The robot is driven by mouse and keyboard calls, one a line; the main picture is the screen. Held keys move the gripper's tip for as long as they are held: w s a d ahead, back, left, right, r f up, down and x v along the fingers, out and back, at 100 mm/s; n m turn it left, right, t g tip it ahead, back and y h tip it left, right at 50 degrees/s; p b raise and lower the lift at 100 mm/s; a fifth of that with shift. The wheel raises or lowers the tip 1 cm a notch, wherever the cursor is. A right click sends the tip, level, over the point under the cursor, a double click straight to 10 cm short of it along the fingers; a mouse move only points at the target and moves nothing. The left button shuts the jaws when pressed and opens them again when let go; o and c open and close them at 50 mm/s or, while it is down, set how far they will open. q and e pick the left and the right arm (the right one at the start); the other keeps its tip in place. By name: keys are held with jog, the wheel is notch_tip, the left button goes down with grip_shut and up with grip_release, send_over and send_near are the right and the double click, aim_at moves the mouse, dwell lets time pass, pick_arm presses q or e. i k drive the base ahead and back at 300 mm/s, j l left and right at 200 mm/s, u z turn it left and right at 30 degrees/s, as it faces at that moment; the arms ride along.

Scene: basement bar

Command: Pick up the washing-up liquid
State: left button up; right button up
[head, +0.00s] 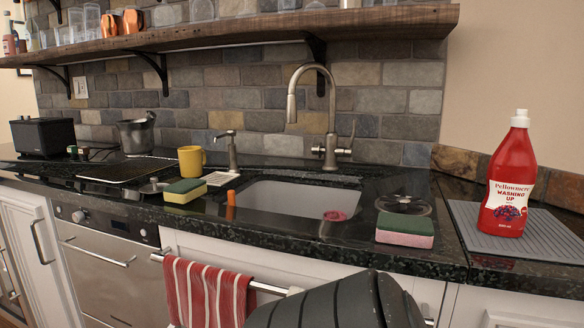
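The washing-up liquid (508,185) is a red bottle with a white cap and a white label reading "washing up". It stands upright at the right end of the counter, on a grey ribbed mat (551,252). Nothing hides it. Neither of my grippers is in view.
A green and pink sponge (405,231) lies left of the mat, in front of a dark round item (403,204). The sink (300,201) with its tall tap (330,120) is mid-counter. Another sponge (185,191) and a yellow mug (191,161) are further left. A wooden shelf (240,31) hangs above.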

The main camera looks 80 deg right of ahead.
aim_at(512, 172)
jog(key=k+z, duration=0.1)
jog(key=z, duration=0.35)
jog(key=k+z, duration=0.15)
jog(key=z, duration=0.35)
jog(key=k+l+z, duration=0.1)
jog(key=z, duration=0.35)
